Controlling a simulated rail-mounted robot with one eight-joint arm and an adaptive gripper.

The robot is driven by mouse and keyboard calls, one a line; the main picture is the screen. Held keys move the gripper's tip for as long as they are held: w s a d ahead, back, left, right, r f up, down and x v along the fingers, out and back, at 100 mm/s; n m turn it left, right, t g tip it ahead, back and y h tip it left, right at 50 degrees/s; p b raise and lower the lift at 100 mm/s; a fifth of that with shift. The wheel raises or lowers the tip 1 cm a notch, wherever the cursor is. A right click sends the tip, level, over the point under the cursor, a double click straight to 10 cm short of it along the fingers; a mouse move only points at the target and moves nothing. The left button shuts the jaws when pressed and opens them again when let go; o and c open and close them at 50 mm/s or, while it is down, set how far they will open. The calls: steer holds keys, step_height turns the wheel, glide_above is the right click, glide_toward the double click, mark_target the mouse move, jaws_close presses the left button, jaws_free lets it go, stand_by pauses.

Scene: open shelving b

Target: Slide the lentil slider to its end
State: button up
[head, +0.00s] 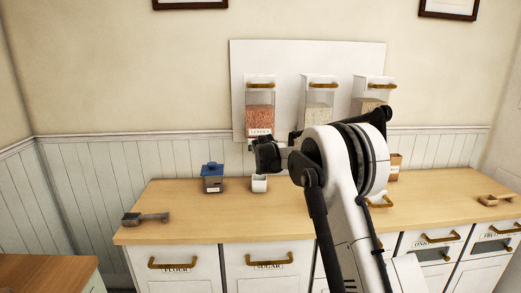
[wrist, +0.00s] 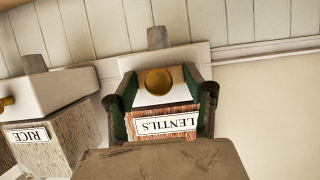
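The lentil dispenser (head: 260,118), a clear box of orange-red lentils, hangs at the left of the white wall board. In the wrist view its LENTILS label (wrist: 166,125) appears upside down. A round brass knob (wrist: 157,81) shows on the white base of the dispenser; I take it for the lentil slider's knob. My gripper (wrist: 159,94) is open, with its green-padded fingers on either side of the knob and visible gaps to it. I cannot tell whether the fingers touch the white base. In the head view my gripper (head: 266,153) is just below the lentil dispenser, with its fingers largely hidden.
A rice dispenser (wrist: 45,135) is beside the lentils; another dispenser (head: 374,93) hangs farther right. A small white cup (head: 259,184) stands on the counter (head: 190,225) below my gripper. A blue-lidded jar (head: 213,178) and a scoop (head: 146,218) are to its left.

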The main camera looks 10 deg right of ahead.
steer(key=o, duration=0.5)
